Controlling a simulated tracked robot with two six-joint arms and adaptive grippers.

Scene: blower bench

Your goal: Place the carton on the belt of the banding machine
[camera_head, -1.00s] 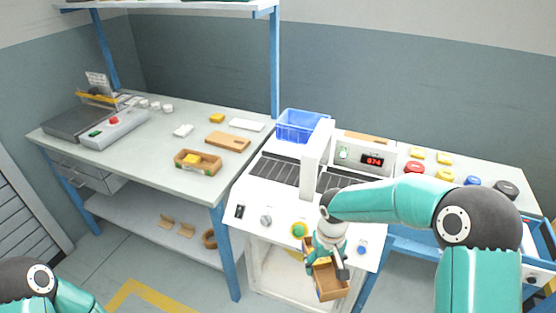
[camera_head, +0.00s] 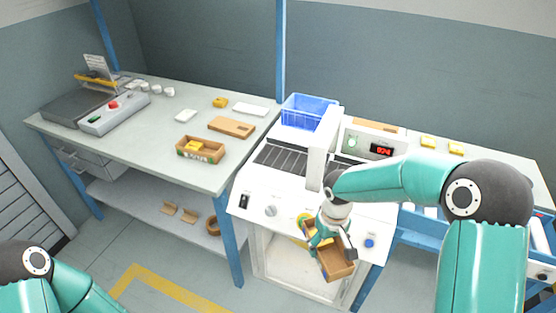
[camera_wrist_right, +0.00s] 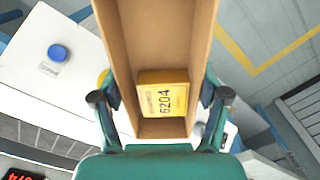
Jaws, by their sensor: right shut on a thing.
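My right gripper (camera_head: 333,246) is shut on a brown open carton (camera_head: 337,265) in front of the banding machine (camera_head: 290,205). The carton is tilted in the head view and hangs apart from the machine's belt (camera_head: 283,158), in front of the panel edge. In the right wrist view the gripper's fingers (camera_wrist_right: 164,98) clasp the carton (camera_wrist_right: 122,40) from both sides, and a yellow box (camera_wrist_right: 163,95) marked 6204 lies inside it. The belt is dark and slatted and runs under a white arch (camera_head: 320,158). My left arm shows at the lower left, but its gripper is out of view.
A second carton (camera_head: 188,156) with a yellow box stands on the grey bench (camera_head: 150,135) at left, near a flat brown piece (camera_head: 232,127). A blue basket (camera_head: 308,111) stands behind the belt. The visible belt left of the arch is clear. A blue button (camera_head: 370,243) is on the panel.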

